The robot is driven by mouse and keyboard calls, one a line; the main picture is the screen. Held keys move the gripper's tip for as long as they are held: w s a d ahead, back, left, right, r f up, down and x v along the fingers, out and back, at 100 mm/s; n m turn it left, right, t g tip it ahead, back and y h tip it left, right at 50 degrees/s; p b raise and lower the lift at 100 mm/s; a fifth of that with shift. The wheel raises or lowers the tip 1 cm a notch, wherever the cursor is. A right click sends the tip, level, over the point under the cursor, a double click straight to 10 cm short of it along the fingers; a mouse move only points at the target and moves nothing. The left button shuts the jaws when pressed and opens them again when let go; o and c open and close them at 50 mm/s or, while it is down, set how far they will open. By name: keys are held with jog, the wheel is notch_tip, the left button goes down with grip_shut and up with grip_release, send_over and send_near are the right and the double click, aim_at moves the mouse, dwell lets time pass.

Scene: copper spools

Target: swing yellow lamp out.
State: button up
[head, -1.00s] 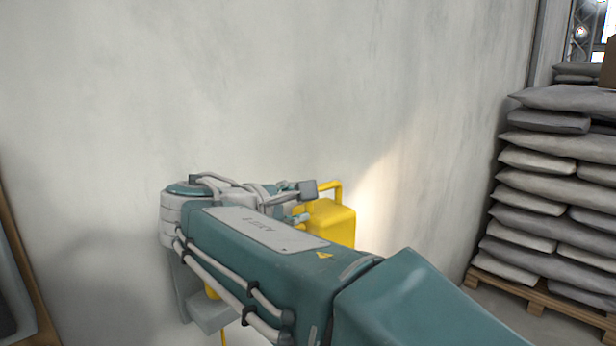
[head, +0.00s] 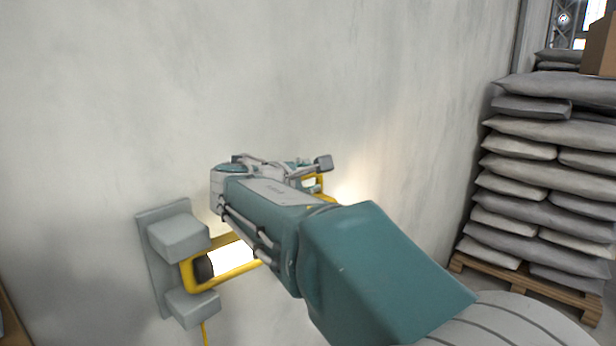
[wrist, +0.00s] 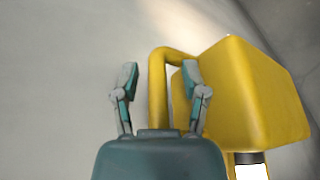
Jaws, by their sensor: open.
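The yellow lamp (head: 187,277) is on the wall, held by a grey bracket (head: 155,262) at its left end. Its white tube glows, and my arm hides its middle. A bit of its yellow far end shows beyond my gripper (head: 318,170) in the head view. In the wrist view the lamp's yellow body (wrist: 255,90) is at the right, with a yellow handle bar (wrist: 157,105) joined to it. My gripper (wrist: 158,77) is open, one finger on each side of the bar as pictured. I cannot tell whether they touch it.
A pale wall (head: 380,70) fills the background behind the lamp. Stacked grey sacks (head: 550,170) stand on a wooden pallet (head: 530,283) at the right. A yellow cable (head: 204,333) hangs below the bracket. The floor between wall and pallet looks clear.

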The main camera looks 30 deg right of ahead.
jog(key=shift+a, duration=0.35)
jog(key=shift+c, duration=1)
jog(key=shift+a, duration=0.1)
jog(key=c, duration=0.5)
grip_shut()
